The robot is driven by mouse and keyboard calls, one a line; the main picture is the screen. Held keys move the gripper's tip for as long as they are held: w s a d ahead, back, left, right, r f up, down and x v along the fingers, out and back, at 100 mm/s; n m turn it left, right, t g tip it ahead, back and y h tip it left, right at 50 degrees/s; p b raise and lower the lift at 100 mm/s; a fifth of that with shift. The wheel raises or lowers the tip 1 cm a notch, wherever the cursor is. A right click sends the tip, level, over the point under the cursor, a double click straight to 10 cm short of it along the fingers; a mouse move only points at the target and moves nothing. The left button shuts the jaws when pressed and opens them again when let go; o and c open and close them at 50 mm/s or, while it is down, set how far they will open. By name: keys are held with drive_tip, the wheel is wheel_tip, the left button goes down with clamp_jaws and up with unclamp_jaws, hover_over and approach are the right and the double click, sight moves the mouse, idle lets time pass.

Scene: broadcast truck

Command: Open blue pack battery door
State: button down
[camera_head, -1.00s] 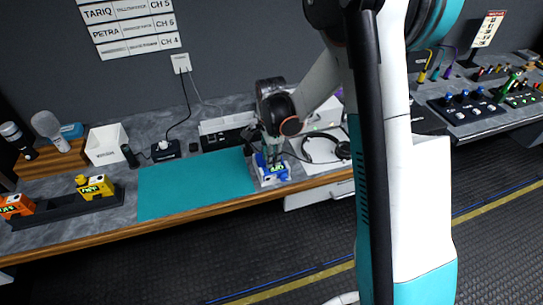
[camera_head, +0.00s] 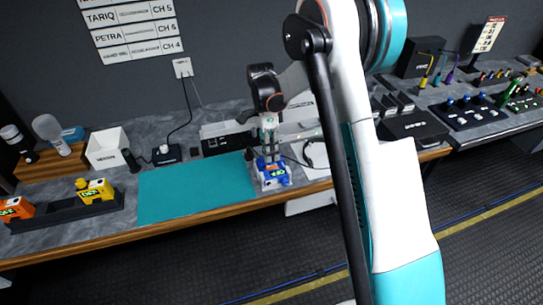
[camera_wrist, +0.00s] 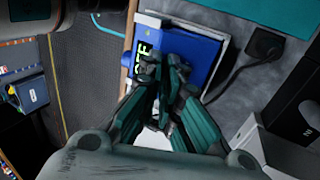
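The blue pack (camera_head: 272,173) stands on the counter at the right end of the teal mat, in a light-coloured holder or tray. In the wrist view the blue pack (camera_wrist: 200,50) shows its blue face, and a dark side with green lettering lies at its left. My gripper (camera_wrist: 166,68) is in front of the pack, its fingertips close together and overlapping the pack's lower left part. In the head view my gripper (camera_head: 269,150) points down just above the pack. Contact cannot be told. The fingers hide part of the pack, and I cannot make out the battery door.
The teal mat (camera_head: 190,188) is bare. A yellow pack (camera_head: 96,189) and an orange pack (camera_head: 15,208) sit in a black rack at the left. A white bin (camera_head: 107,148) stands behind. A headset and cables lie close on the right.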

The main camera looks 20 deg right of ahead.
drive_tip(key=c, duration=1.8)
unclamp_jaws()
drive_tip(key=v, duration=1.2)
drive_tip(key=shift+o, duration=0.2)
